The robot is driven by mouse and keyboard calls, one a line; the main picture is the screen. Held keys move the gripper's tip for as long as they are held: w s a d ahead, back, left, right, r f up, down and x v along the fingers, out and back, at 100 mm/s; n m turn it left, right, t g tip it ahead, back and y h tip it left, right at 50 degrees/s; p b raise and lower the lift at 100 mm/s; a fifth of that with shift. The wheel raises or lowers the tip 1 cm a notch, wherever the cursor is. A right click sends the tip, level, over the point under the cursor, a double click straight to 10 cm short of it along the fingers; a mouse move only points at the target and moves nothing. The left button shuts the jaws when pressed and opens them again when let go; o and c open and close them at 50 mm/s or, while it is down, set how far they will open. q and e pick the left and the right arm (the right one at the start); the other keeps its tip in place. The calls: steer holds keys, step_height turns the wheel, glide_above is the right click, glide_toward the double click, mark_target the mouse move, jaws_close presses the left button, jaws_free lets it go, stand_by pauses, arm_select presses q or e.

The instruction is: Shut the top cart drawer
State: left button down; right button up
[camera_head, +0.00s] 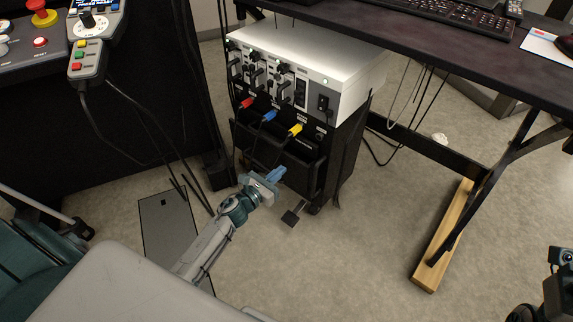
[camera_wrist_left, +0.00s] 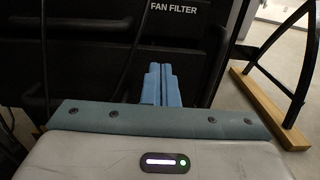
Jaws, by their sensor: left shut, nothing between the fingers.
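The cart (camera_head: 345,135) has a silver equipment box (camera_head: 300,50) on top and a black lower body under the desk. The top drawer (camera_head: 300,171) is a black front below the red, blue and yellow plugs. It appears to stand out from the cart, with a dark gap behind its upper edge. My left gripper (camera_head: 276,174) is shut and empty, with its blue fingers close in front of the black front. In the left wrist view, the fingers (camera_wrist_left: 160,84) point at a black panel marked FAN FILTER (camera_wrist_left: 174,8). I cannot tell whether they touch it.
A dark desk (camera_head: 450,45) with a keyboard overhangs the cart's right side, with a wood-footed leg (camera_head: 440,240). A control console (camera_head: 35,40) stands at the left with hanging cables. A black pedal (camera_head: 293,215) lies on the floor before the cart. Floor right of it is clear.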

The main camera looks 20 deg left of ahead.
mark_target(292, 161)
arm_select(q)
steer(key=x, duration=0.3)
steer(key=shift+w, duration=0.25)
steer(key=shift+w+d, duration=0.1)
steer(key=shift+w, duration=0.15)
steer(key=b+x, duration=0.1)
steer(key=x, duration=0.3)
steer(key=shift+f, duration=0.1)
steer(key=shift+w+r, duration=0.15)
steer(key=shift+r, duration=0.2)
